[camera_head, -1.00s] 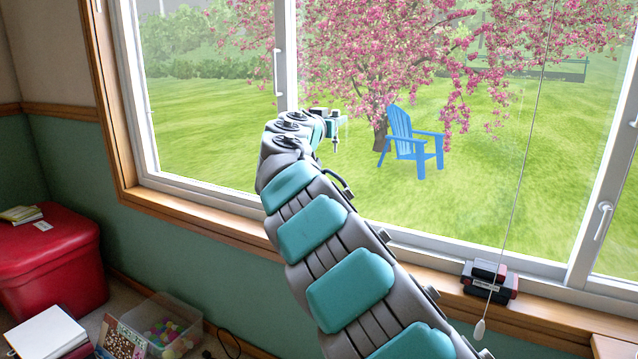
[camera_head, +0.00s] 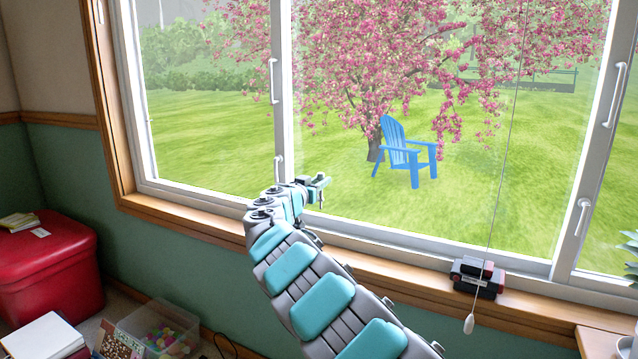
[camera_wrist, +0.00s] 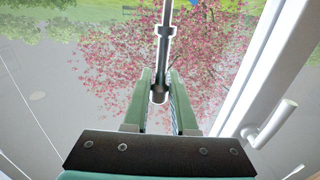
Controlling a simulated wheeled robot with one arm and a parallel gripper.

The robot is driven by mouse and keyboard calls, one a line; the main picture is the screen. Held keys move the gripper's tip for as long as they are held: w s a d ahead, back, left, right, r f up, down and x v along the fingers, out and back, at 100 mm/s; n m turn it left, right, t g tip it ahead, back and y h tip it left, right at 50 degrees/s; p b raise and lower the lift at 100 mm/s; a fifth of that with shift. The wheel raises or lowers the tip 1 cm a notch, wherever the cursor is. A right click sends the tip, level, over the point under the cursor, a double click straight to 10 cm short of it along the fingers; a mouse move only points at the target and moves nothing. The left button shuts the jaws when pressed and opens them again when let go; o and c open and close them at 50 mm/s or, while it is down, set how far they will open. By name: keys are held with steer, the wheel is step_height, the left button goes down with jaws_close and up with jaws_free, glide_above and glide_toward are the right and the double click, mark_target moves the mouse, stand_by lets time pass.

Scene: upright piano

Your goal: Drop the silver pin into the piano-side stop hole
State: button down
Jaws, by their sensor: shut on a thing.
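My gripper (camera_head: 318,187) is held out in front of the window at the end of my teal-and-grey arm. In the wrist view its two green fingers (camera_wrist: 161,98) are closed on the silver pin (camera_wrist: 165,45). The pin is a thin rod with wider collars; its thick dark end sits between the fingers and the rod runs out past the top of the picture. In the head view the pin is too small to make out clearly. The piano and its stop hole are in neither view.
The wooden window sill (camera_head: 400,283) runs below my arm, with a black-and-red object (camera_head: 478,277) on it and a blind cord (camera_head: 503,165) hanging near. A red storage box (camera_head: 45,275) and a clear bin (camera_head: 160,325) stand at lower left. A window handle (camera_wrist: 270,125) shows beside the gripper.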

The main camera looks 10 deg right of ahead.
mark_target(320, 201)
steer(key=shift+f+b, duration=0.35)
steer(key=shift+b, duration=0.85)
step_height(320, 201, down, 5)
steer(key=b, duration=0.6)
steer(key=shift+f+b, duration=0.15)
steer(key=shift+b, duration=0.15)
steer(key=shift+b, duration=1.85)
stand_by(0.7)
steer(key=shift+f, duration=1.3)
stand_by(1.8)
